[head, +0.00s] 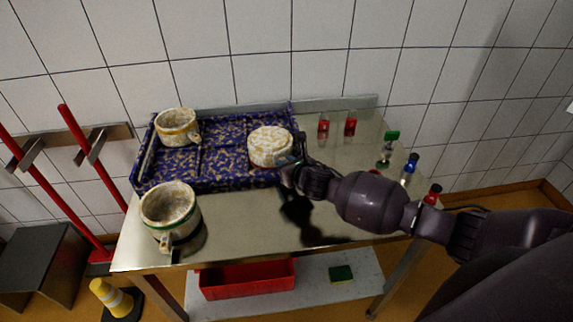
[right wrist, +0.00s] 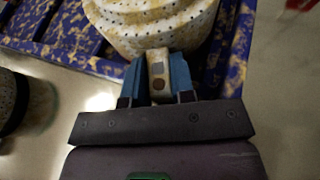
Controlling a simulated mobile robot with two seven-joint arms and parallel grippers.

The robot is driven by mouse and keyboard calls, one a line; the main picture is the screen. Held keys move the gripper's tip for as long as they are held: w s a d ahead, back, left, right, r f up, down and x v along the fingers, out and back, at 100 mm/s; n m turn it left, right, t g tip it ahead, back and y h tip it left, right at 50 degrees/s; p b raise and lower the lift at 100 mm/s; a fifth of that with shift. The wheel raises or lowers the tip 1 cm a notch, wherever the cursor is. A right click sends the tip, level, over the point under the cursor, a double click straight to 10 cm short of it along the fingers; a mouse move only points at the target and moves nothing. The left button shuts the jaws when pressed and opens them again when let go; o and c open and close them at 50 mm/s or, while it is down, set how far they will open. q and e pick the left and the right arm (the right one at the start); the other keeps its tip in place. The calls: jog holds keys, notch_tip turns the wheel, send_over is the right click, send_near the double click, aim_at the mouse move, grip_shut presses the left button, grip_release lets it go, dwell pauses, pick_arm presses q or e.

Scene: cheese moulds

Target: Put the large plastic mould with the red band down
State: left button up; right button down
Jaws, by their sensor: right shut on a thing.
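The large plastic mould (head: 270,147) is pale and speckled, with a little red showing low on its side. It appears upright over the right part of the blue speckled tray (head: 215,183); I cannot tell whether it touches the tray. My right gripper (head: 291,171) is shut on its handle. In the right wrist view, the mould (right wrist: 150,28) is at the top and its handle (right wrist: 158,72) sits between the blue fingers of the gripper (right wrist: 157,78). The red band is not visible there. My left gripper is not in view.
A yellow-banded mould (head: 178,128) stands at the tray's back left. A green-banded mould (head: 170,212) stands on the steel table (head: 260,230) in front of the tray. The table's front middle is clear.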

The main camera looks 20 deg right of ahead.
jog(key=c, duration=1)
grip_release()
jog(key=shift+f, duration=0.1)
jog(key=shift+o, duration=0.2)
jog(key=shift+r, duration=0.25)
jog(key=p+v, duration=0.1)
jog(key=v, duration=1.1)
